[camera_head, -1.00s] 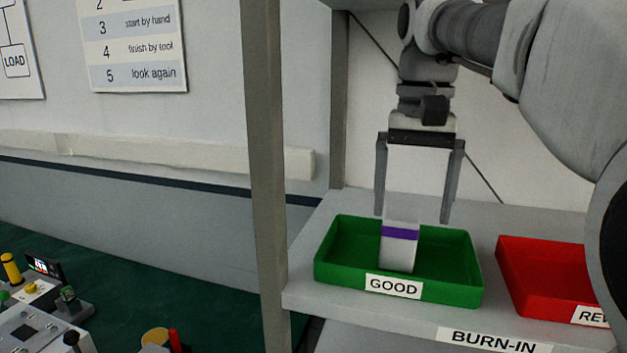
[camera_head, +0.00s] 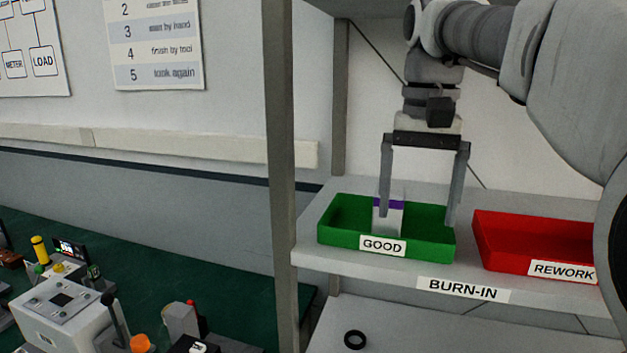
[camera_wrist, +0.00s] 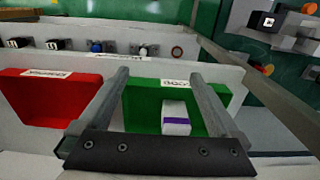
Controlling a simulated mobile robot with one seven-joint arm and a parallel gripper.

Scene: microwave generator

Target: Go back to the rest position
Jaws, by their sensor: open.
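My gripper (camera_head: 418,213) is open and empty, with its two fingers hanging down over the green GOOD tray (camera_head: 435,244). A white block with a purple band (camera_head: 390,218) stands in the left part of that tray, and the left finger partly hides it. In the wrist view my gripper's fingers (camera_wrist: 165,80) are spread wide. The white block (camera_wrist: 175,112) shows between them in the green tray (camera_wrist: 143,110), apart from both fingers.
The red REWORK tray (camera_head: 510,254) stands right of the green one on the BURN-IN shelf (camera_head: 330,258). A shelf post (camera_head: 282,180) rises at the left. A black ring (camera_head: 355,339) lies on a lower surface. Machines (camera_head: 75,310) stand on the green bench at the left.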

